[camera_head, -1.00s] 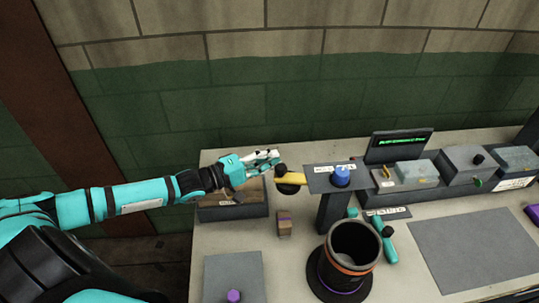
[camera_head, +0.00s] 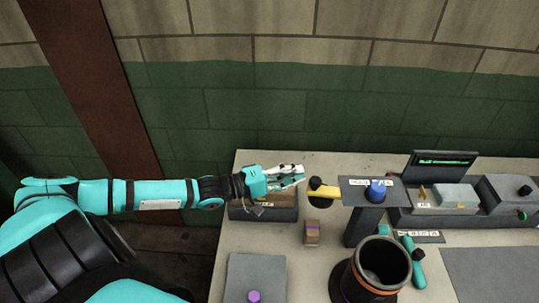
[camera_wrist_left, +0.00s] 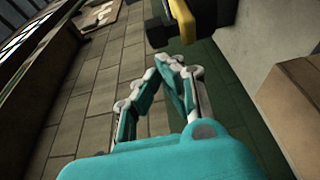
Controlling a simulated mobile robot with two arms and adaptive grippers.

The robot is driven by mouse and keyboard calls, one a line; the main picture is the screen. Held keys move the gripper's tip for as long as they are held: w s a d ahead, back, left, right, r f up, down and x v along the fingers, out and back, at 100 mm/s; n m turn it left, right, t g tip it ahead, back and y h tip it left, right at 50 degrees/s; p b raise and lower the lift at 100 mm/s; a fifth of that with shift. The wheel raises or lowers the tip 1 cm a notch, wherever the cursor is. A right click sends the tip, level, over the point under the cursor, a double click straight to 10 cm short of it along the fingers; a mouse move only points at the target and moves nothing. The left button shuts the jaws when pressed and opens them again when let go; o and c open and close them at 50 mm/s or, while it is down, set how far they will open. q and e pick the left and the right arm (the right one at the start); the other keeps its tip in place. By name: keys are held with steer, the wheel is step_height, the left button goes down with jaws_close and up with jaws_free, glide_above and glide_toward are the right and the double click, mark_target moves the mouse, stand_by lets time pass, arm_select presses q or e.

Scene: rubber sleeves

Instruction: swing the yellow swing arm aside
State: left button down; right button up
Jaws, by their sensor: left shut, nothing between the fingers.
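The yellow swing arm (camera_head: 327,191) sticks out to the left from under a grey plate with a blue button (camera_head: 376,190). A black knob (camera_head: 315,184) stands on its left end, above a dark round piece. My left gripper (camera_head: 302,176) is shut and empty, just left of the knob, with a small gap showing in the head view. In the left wrist view the closed fingertips (camera_wrist_left: 165,60) lie below the black knob (camera_wrist_left: 161,32), and part of the yellow arm (camera_wrist_left: 208,12) shows at the top edge. My right gripper is in neither view.
A grey tray (camera_head: 268,214) lies below my left gripper. A small wooden block (camera_head: 312,232) and a dark cup with an orange band (camera_head: 377,281) stand nearer. Teal-handled tools and grey boxes (camera_head: 446,199) are to the right. The green wall is behind.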

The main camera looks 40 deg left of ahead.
arm_select(q)
steer(key=v, duration=0.9)
steer(key=shift+s, duration=0.15)
